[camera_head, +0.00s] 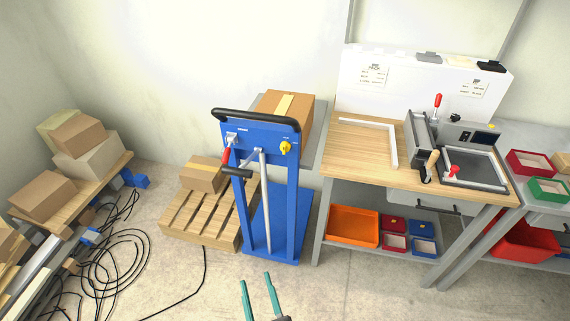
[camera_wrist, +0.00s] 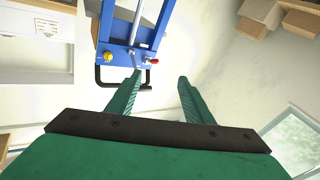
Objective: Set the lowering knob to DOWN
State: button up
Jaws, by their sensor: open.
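A blue lift trolley (camera_head: 266,215) stands upright in the middle of the head view, with a black push handle across its top. A yellow knob (camera_head: 285,148) sits on the right part of its blue panel; the lettering near it is too small to read. The knob also shows in the wrist view (camera_wrist: 108,57), left of the fingers. My gripper (camera_head: 257,279) is open and empty, low in front of the trolley and apart from the knob. In the wrist view its two green fingers (camera_wrist: 160,77) are spread, with the trolley beyond them.
A red-gripped lever (camera_head: 226,156) is on the panel's left. A carton (camera_head: 303,104) stands behind the trolley. A pallet (camera_head: 197,222) is to its left, a wooden workbench (camera_head: 352,160) to its right. Black cables (camera_head: 100,268) lie on the left floor. The floor in front is clear.

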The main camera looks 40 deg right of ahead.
jog(key=w+d+r+m+h, duration=0.2)
jog(key=w+d+r+h, duration=0.2)
jog(key=w+d, duration=0.7)
jog(key=m+g+h, duration=0.1)
jog(key=m+h, duration=0.2)
jog(key=h, duration=0.2)
send_near(284, 152)
jog(key=x, duration=0.8)
jog(key=shift+d+r, duration=0.1)
jog(key=shift+r, duration=0.05)
jog(key=shift+w+d+r, duration=0.1)
jog(key=shift+w+d, duration=0.1)
jog(key=shift+d, duration=0.1)
jog(key=shift+a, duration=0.1)
jog(key=c, duration=1)
